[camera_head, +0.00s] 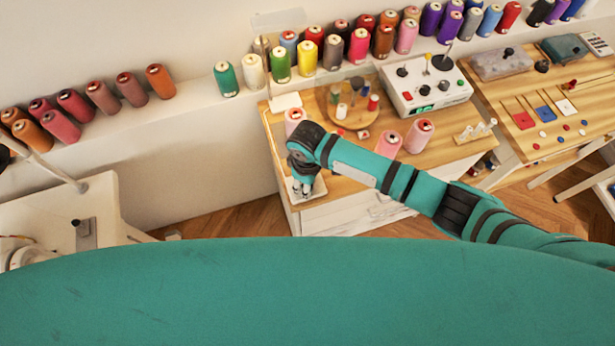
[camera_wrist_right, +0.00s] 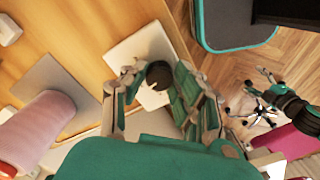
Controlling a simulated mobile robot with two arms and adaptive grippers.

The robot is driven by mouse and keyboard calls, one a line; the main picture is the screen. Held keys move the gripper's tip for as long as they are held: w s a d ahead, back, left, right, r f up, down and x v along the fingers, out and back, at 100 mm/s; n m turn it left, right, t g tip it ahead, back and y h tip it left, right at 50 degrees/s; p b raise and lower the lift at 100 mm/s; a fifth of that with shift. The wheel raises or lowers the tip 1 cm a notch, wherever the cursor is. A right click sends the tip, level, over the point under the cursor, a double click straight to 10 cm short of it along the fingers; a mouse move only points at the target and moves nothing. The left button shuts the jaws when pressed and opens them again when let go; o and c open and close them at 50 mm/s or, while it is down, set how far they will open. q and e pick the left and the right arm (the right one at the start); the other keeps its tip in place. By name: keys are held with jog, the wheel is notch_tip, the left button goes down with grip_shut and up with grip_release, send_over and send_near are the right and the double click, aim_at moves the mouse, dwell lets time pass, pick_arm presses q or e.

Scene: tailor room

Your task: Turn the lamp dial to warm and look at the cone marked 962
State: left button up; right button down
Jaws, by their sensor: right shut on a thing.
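My right gripper (camera_head: 303,191) is low over the front left corner of the wooden table, at a pale plate (camera_head: 320,188). In the right wrist view the gripper (camera_wrist_right: 159,82) is shut on a round black dial knob (camera_wrist_right: 158,73) on that white plate (camera_wrist_right: 150,42). No setting mark on the dial is readable. Three pink cones stand on the table: one (camera_head: 294,117) behind the gripper, two (camera_head: 388,144) (camera_head: 419,137) beyond the forearm. No number is legible on any cone. My left gripper (camera_wrist_right: 262,92) shows in the right wrist view, fingers apart, empty above the floor.
A round wooden stand (camera_head: 347,121) with small spools and a white control box (camera_head: 426,84) stand farther back on the table. Many coloured cones line the wall shelf (camera_head: 190,103). A second table (camera_head: 560,105) is at right. A pink cone (camera_wrist_right: 50,125) is near the right wrist.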

jog(key=shift+m+p, duration=0.6)
jog(key=shift+m, duration=0.4)
jog(key=c, duration=1)
grip_release()
jog(key=shift+r, duration=0.25)
notch_tip(320, 180, up, 12)
jog(key=shift+f, duration=0.2)
